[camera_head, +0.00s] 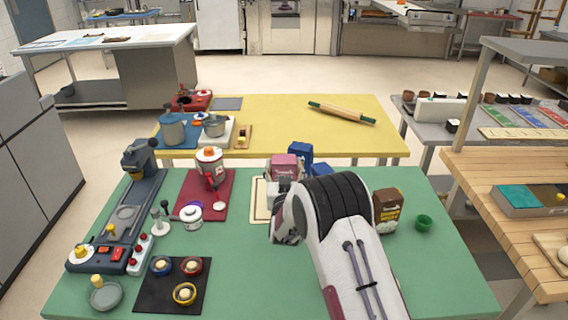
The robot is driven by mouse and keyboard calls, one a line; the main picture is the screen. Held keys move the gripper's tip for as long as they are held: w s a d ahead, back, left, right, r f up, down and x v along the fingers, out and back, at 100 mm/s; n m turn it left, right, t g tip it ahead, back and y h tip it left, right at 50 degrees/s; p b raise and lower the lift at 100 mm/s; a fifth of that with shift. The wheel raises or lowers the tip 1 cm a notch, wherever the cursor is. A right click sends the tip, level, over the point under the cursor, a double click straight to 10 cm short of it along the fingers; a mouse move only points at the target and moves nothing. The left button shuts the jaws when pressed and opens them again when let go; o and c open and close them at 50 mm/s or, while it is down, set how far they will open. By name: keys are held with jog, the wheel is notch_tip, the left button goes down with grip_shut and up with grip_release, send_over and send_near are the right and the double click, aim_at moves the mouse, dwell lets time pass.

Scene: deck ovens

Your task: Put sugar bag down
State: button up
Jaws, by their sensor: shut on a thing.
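My gripper (284,190) is over the middle of the green table, partly hidden by my own arm. It is shut on a pink-and-white bag (285,165), which I take to be the sugar bag; its label is too small to read. The bag is near the back edge of the green table, above or beside a cream board (260,202) with a dark outline. The arm hides the bag's lower part, so I cannot tell whether it touches the board or table.
Blue packages (300,153) stand just behind the bag. A brown bag (387,210) and a green bowl (424,222) stand right of my arm.

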jog(key=shift+r, duration=0.2)
jog(key=shift+f, duration=1.85)
jog(key=shift+f, duration=0.1)
jog(key=o, duration=2.1)
jog(key=shift+f, duration=0.25)
jog(key=shift+s+r, duration=0.1)
jog(key=shift+r, duration=0.05)
jog(key=shift+s, duration=5.9)
